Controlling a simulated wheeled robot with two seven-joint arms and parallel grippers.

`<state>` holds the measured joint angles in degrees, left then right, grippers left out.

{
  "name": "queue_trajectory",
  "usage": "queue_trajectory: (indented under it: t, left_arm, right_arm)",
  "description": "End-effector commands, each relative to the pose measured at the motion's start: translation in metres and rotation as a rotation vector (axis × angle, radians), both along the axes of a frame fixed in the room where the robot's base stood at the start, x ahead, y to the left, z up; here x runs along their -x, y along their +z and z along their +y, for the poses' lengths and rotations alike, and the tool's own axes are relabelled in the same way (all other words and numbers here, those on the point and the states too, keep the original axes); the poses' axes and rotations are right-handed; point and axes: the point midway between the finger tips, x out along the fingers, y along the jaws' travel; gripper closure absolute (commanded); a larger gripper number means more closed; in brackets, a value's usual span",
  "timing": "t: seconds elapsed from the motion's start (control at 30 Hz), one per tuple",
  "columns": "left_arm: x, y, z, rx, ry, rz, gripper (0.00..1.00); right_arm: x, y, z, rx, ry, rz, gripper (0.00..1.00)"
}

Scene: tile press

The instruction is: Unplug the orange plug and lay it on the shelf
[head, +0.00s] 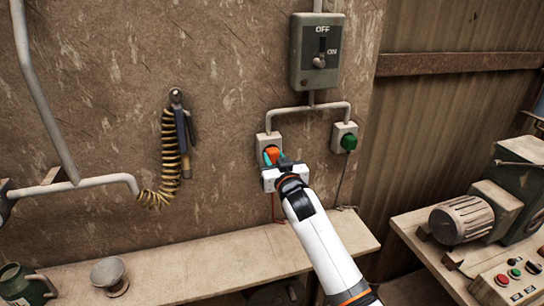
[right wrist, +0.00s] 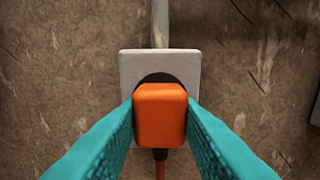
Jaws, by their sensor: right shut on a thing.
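The orange plug (head: 272,153) sits at the left wall socket (head: 264,141), its cord hanging down. In the right wrist view the orange plug (right wrist: 160,115) is in front of the pale socket plate (right wrist: 133,67), between two teal fingers. My right gripper (head: 271,160) is shut on the plug's sides; it also shows in the right wrist view (right wrist: 160,118). The wooden shelf (head: 200,262) runs along the wall below the sockets. My left gripper is not in view.
A green plug (head: 349,142) is in the right socket, under a grey switch box (head: 316,52). The middle of the shelf is clear. A machine bench (head: 425,243) stands at right.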

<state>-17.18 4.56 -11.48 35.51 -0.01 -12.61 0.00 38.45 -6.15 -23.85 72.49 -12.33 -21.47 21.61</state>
Motion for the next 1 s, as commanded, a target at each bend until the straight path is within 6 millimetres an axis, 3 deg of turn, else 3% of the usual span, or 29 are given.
queue_trajectory:
  t: [1.0]
  left_arm:
    - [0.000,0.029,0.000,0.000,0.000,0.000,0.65]
  right_arm:
    - [0.035,0.001,-0.011,0.000,0.000,-0.001,1.00]
